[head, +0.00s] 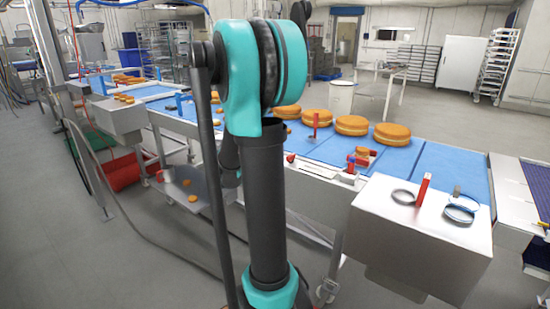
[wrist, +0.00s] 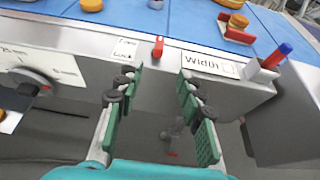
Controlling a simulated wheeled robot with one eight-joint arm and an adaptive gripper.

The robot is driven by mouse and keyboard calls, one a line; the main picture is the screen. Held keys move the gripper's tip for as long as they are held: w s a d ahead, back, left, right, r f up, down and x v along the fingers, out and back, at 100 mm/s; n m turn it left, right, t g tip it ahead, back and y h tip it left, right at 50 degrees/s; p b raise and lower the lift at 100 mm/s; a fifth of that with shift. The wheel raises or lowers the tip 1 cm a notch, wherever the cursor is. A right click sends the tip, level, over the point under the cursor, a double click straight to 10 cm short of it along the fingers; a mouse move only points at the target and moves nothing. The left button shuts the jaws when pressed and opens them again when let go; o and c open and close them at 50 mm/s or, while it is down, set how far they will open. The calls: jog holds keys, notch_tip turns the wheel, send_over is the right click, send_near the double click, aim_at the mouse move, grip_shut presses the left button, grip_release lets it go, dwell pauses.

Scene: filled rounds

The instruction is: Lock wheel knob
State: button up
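My gripper (wrist: 157,78) shows in the wrist view with its two green-padded fingers wide apart and nothing between them. Beyond and below the gap, near the floor, is a small grey caster-like part (wrist: 174,129) with a red tip (wrist: 172,154). It is too small to tell whether this is the wheel knob. A red lever (wrist: 157,47) sits on the conveyor's side rail beside a label reading Lock, above the fingertips. A round dial (wrist: 29,79) with mm marks is at the left. In the head view my arm hides the gripper.
The blue conveyor (head: 388,161) carries several large round cakes (head: 351,125). A steel box (head: 420,231) with rings on top stands at the front right. A table caster (head: 327,291) stands on the floor. Red and blue pieces (wrist: 273,58) stick out at the wrist view's right. Open floor lies in front.

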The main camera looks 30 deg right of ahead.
jog(key=x, duration=1.7)
jog(key=shift+w+d, duration=0.1)
grip_shut()
